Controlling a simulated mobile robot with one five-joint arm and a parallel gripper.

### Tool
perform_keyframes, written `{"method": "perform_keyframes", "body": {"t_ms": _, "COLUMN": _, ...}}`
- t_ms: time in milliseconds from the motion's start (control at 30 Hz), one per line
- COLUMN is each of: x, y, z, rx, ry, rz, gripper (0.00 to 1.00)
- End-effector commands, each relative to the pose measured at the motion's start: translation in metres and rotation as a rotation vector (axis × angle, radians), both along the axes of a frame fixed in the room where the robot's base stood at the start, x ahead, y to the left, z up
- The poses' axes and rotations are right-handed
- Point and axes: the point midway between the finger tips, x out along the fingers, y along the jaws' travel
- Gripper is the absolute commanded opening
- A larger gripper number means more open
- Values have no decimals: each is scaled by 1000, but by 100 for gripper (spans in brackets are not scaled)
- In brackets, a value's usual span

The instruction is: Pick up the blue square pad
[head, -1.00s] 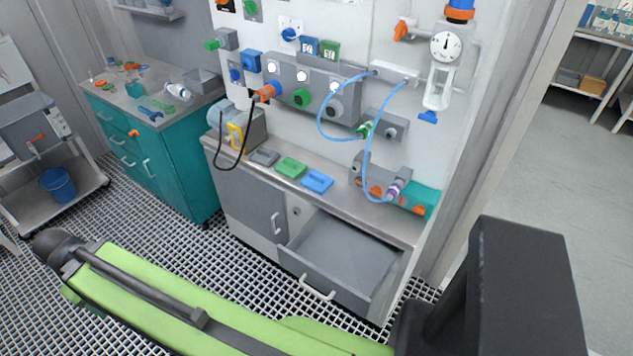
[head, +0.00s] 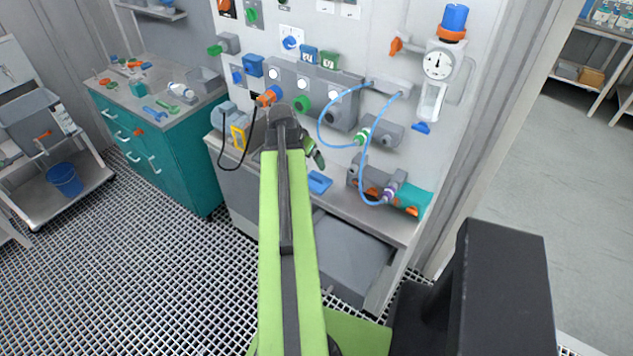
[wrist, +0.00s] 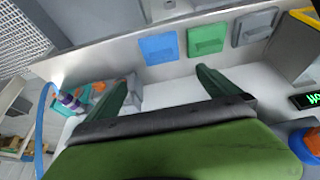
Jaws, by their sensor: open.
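The blue square pad (head: 319,182) lies flat on the counter, just right of and below my gripper in the head view. It shows whole in the wrist view (wrist: 158,49), beyond the fingertips and roughly between their lines. My gripper (wrist: 162,84) is open and empty, its two dark green fingers spread wide. In the head view my gripper (head: 314,156) is partly hidden behind my arm, over the counter. The green pad (wrist: 206,40) and grey pad (wrist: 254,26) lie beside the blue one in the wrist view; my arm hides them in the head view.
An open grey drawer (head: 350,258) juts out below the counter (head: 398,226). A valve block with a teal cylinder (head: 412,201) and a blue hose (head: 364,180) stand right of the blue pad. A yellow-framed item (head: 239,136) and black cable are at the left.

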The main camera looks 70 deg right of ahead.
Motion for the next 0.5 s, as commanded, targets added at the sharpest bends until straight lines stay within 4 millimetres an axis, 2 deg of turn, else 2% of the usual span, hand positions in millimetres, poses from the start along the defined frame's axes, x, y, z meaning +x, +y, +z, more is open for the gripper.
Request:
{"method": "perform_keyframes", "body": {"t_ms": 167, "x": -1, "y": -8, "z": -25, "rx": 1, "ry": 1, "rz": 2, "gripper": 100}}
{"method": "perform_keyframes", "body": {"t_ms": 500, "x": -8, "y": -37, "z": -96, "rx": 2, "ry": -1, "rz": 2, "gripper": 100}}
